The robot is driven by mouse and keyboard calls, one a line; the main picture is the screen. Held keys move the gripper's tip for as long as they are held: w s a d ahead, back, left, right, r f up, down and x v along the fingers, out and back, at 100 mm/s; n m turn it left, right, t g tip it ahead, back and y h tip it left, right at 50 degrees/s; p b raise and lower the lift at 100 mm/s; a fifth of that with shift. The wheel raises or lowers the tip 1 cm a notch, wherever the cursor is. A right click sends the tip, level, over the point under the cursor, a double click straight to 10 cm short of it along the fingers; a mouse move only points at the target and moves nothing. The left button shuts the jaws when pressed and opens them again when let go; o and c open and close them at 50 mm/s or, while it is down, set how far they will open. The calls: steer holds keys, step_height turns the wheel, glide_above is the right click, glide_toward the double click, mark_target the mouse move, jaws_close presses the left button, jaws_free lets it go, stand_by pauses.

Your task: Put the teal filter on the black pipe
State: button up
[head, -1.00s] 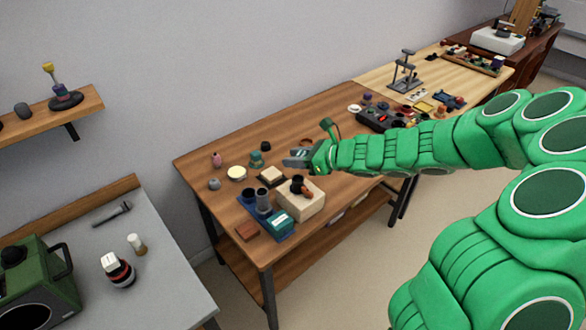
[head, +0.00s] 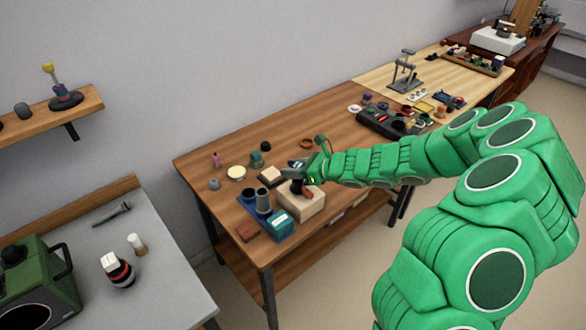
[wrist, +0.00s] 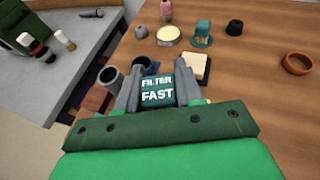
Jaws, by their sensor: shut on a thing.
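My gripper (head: 297,172) is shut on the teal filter (wrist: 157,88), which has white lettering and sits between the fingers in the wrist view. In the head view the filter is mostly hidden by the fingers. A short black pipe (head: 296,187) stands on a beige block (head: 301,206), with a brown piece beside it. My gripper is close above the pipe in the head view; I cannot tell whether the filter touches it. In the wrist view the pipe is hidden behind my gripper.
A blue tray (head: 249,204) with grey and dark cylinders and a teal box (head: 280,224) stands left of the block. A beige pad on a dark base (head: 271,176), a small teal item (head: 256,159) and a brown ring (head: 306,143) are nearby. The table's middle is fairly clear.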

steer(key=shift+f, duration=0.1)
steer(key=o, duration=1)
steer(key=shift+v, duration=6.05)
